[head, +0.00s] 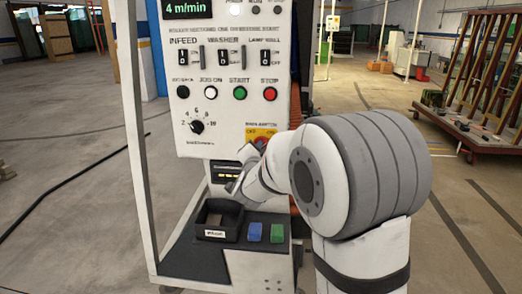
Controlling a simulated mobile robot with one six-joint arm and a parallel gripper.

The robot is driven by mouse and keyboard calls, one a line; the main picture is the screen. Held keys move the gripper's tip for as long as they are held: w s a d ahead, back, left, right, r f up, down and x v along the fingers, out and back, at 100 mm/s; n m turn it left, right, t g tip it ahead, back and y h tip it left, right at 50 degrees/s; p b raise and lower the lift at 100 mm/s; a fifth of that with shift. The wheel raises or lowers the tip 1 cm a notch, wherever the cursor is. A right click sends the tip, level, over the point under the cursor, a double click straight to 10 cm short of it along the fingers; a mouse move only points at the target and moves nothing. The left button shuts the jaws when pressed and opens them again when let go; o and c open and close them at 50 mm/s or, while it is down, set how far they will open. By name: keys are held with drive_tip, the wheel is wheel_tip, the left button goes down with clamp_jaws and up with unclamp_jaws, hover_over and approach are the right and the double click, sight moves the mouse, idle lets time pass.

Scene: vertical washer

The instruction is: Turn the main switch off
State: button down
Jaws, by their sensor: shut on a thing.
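The main switch (260,133) shows as a yellow plate with a red part at the lower right of the white control panel (188,145). Its label above is partly legible. My gripper (256,147) is at the lower part of the switch and is shut on it. My white and grey arm comes in from the right and covers the panel's lower right corner. The fingertips are small in the picture and partly hidden, and the knob's exact angle cannot be read.
The floor at left is mostly open.

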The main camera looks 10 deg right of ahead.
drive_tip(key=shift+n, duration=0.3)
drive_tip(key=n+p, duration=0.1)
drive_tip(key=n, duration=0.4)
drive_tip(key=n+p, duration=0.2)
drive_tip(key=n, duration=0.4)
drive_tip(key=n+p, duration=0.1)
drive_tip(key=n, duration=0.5)
drive_tip(key=shift+w+a+p, duration=0.1)
drive_tip(key=shift+a+p, duration=0.25)
drive_tip(key=shift+a, duration=0.05)
drive_tip(key=shift+n, duration=0.3)
drive_tip(key=c, duration=1.5)
unclamp_jaws()
